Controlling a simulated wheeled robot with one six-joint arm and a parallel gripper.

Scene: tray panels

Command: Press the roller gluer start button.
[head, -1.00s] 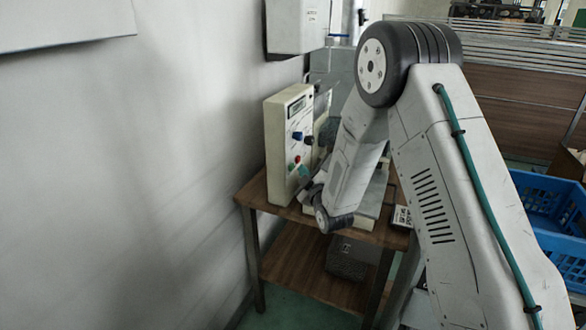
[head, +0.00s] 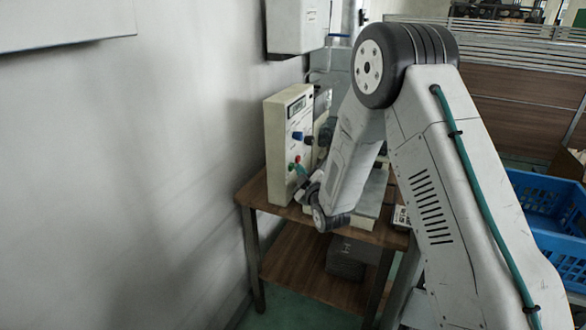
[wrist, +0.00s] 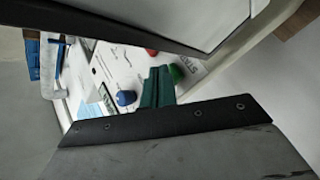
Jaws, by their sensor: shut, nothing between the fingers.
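The roller gluer control box (head: 276,150) is a cream upright panel on the wooden table. Its face carries a green button (head: 291,166), a red button (head: 298,159) and a blue knob (head: 297,136). My gripper (head: 301,171) is shut and empty, with its teal fingertips close to the green button. In the wrist view, the shut fingertips (wrist: 157,86) overlap the left edge of the green button (wrist: 177,74). The red button (wrist: 151,52) and blue knob (wrist: 126,98) show beside the fingertips. I cannot tell whether the tips touch the green button.
The wooden table (head: 252,190) stands against the grey wall, with a dark box (head: 345,258) on its lower shelf. A wall cabinet (head: 297,25) hangs above. A blue crate (head: 548,215) stands at the right. My arm hides part of the tabletop.

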